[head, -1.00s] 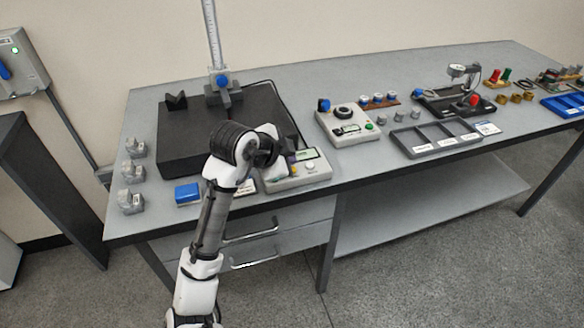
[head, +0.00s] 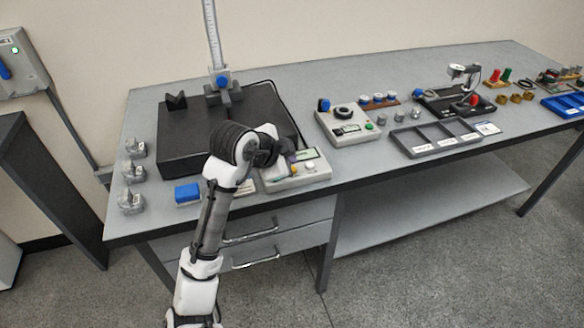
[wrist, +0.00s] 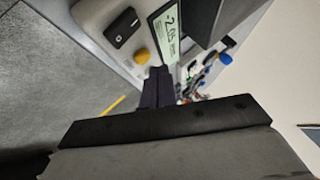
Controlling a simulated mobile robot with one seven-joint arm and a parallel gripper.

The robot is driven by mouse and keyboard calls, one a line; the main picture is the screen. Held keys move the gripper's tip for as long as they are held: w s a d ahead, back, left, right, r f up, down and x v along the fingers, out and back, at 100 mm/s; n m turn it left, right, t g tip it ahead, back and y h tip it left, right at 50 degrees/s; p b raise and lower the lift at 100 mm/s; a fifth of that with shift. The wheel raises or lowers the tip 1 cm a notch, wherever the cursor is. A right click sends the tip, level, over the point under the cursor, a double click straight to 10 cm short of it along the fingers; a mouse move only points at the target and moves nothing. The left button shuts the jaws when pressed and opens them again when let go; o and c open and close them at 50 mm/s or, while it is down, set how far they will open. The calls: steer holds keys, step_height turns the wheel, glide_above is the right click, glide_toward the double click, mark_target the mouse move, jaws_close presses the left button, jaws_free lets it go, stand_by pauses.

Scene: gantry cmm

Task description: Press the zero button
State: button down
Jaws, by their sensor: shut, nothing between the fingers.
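A light grey readout box (head: 290,183) sits at the front edge of the bench, beside the black plate. In the wrist view the display (wrist: 167,30) seems to read 2.05. The yellow button (wrist: 142,56) and a black rocker switch (wrist: 122,27) also show there. No label naming the zero button is readable. My gripper (wrist: 160,72) is shut and empty, its tips close to the yellow button. I cannot tell whether they touch it. The fingers hide part of the box face.
The black plate (head: 180,150) with the height-gauge column (head: 213,35) stands behind the box. A blue block (head: 187,194) lies to the left. Another instrument box (head: 362,136) stands to the right, and a grey tray (head: 412,152) lies beyond it.

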steer(key=shift+f, duration=0.1)
steer(key=shift+f+b, duration=0.4)
steer(key=shift+b, duration=0.05)
steer(key=shift+f+b, duration=0.45)
steer(key=shift+b, duration=0.05)
stand_by(0.4)
steer(key=shift+r, duration=0.1)
steer(key=shift+r+p, duration=0.65)
steer(key=shift+r, duration=0.2)
steer(key=shift+r, duration=0.1)
step_height(320, 180, up, 5)
steer(key=p, duration=0.3)
steer(key=shift+p, duration=0.4)
stand_by(0.5)
